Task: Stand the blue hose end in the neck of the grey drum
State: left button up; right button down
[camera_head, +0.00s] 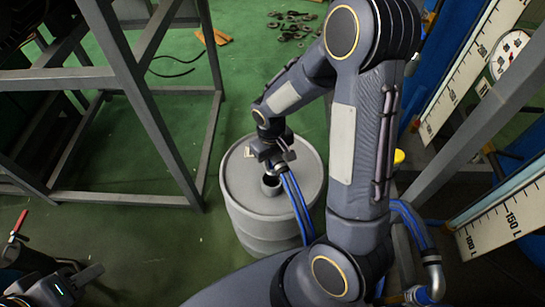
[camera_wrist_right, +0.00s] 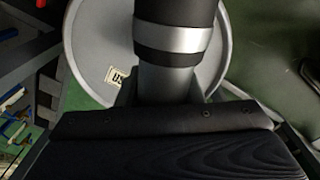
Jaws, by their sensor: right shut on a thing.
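The grey drum (camera_head: 240,200) stands upright on the green floor, and its light lid also shows in the right wrist view (camera_wrist_right: 88,55). Its short neck (camera_head: 271,186), with a dark mouth, sticks up from the lid. My right gripper (camera_head: 272,152) is over the lid, just above and behind the neck in the head view. It is shut on the hose end (camera_wrist_right: 172,40), a dark cylinder with a silver band. Blue hose (camera_head: 296,205) hangs beside the neck. The gap between hose end and neck is hidden. My left gripper (camera_head: 62,285) is low at left; its jaw opening is unclear.
A grey steel frame (camera_head: 150,110) stands left of the drum. A red-handled valve (camera_head: 18,226) is near my left gripper. A white litre scale (camera_head: 470,70) and slanted grey beam (camera_head: 490,125) are at right. Small dark parts (camera_head: 292,25) lie on the floor behind.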

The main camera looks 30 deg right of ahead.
aim_at(272, 174)
jog(key=shift+f+b, duration=1)
jog(key=shift+f, duration=0.5)
dwell(0.7)
jog(key=shift+f+b, duration=2.75)
jog(key=shift+f, duration=0.15)
jog(key=c, duration=0.9)
grip_release()
jog(key=shift+s+a, duration=0.1)
jog(key=shift+a, duration=0.1)
notch_tip(272, 174, up, 7)
jog(key=shift+d+f+p, duration=0.1)
jog(key=shift+f+p, duration=0.05)
jog(key=shift+p, duration=0.55)
jog(key=shift+d+r, duration=0.1)
jog(key=shift+r, duration=0.45)
